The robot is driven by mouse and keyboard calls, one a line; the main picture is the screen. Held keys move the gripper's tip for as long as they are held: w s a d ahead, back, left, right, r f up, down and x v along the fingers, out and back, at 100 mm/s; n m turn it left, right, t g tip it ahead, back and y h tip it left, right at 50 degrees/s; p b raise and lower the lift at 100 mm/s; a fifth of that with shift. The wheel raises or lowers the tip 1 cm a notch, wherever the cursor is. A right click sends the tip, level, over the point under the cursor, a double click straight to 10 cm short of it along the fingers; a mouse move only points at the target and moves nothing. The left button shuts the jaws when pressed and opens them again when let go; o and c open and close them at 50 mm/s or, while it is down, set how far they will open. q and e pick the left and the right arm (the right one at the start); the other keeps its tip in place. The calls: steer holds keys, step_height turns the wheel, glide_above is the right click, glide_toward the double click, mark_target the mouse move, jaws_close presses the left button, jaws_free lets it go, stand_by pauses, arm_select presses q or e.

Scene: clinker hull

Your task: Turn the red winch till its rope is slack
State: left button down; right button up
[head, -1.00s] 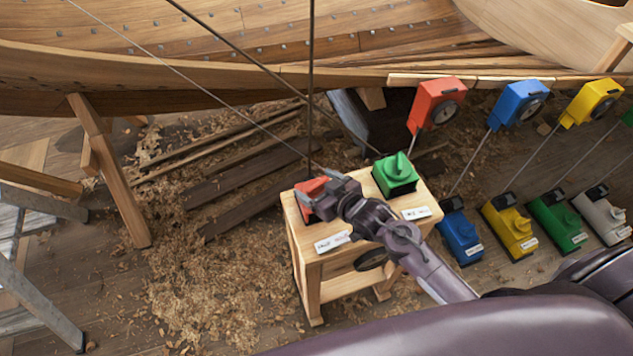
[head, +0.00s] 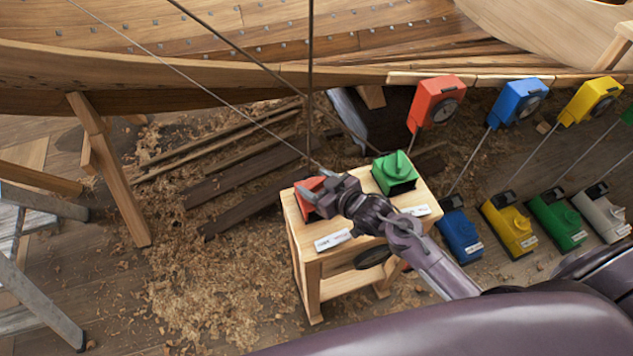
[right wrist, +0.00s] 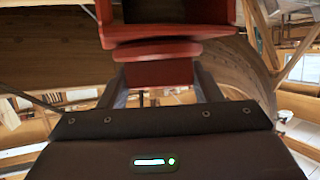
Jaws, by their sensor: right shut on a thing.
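The red winch (head: 306,196) sits at the left of a small wooden stand's top, partly hidden by my right gripper. My right gripper (head: 326,190) is at the winch's upper right side, with its arm coming in from the lower right. In the right wrist view the fingers are shut on the red knob (right wrist: 158,73), under the winch's wider red body (right wrist: 170,30). A dark vertical rope (head: 310,80) comes down behind the gripper and looks straight. Its lower end is hidden, so I cannot tell whether it joins the red winch. My left gripper is out of view.
A green winch (head: 395,173) stands on the same wooden stand (head: 345,263). Red (head: 437,101), blue (head: 519,101) and yellow (head: 592,99) boxes with round faces stand on thin rods. Several coloured winches sit at the right. The hull (head: 200,80) spans the back.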

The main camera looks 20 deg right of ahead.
steer(key=shift+w+d+n+g+y, duration=0.1)
steer(key=shift+n+g+y, duration=0.4)
steer(key=shift+n+y, duration=0.5)
steer(key=shift+f+n+g+y+b, duration=0.1)
steer(key=shift+n+g+y+b, duration=0.45)
steer(key=shift+n+g+y, duration=0.25)
steer(key=n+g+y+b, duration=0.2)
steer(key=n+b, duration=0.1)
steer(key=b, duration=0.1)
steer(key=n+g+y+b, duration=0.2)
steer(key=n+g+b, duration=0.1)
steer(key=b, duration=0.1)
steer(key=shift+f+g, duration=0.15)
steer(key=shift+g, duration=0.15)
steer(key=shift+r+n+g+b, duration=0.25)
steer(key=shift+n+g+b, duration=0.4)
steer(key=shift+b, duration=0.5)
steer(key=o, duration=1)
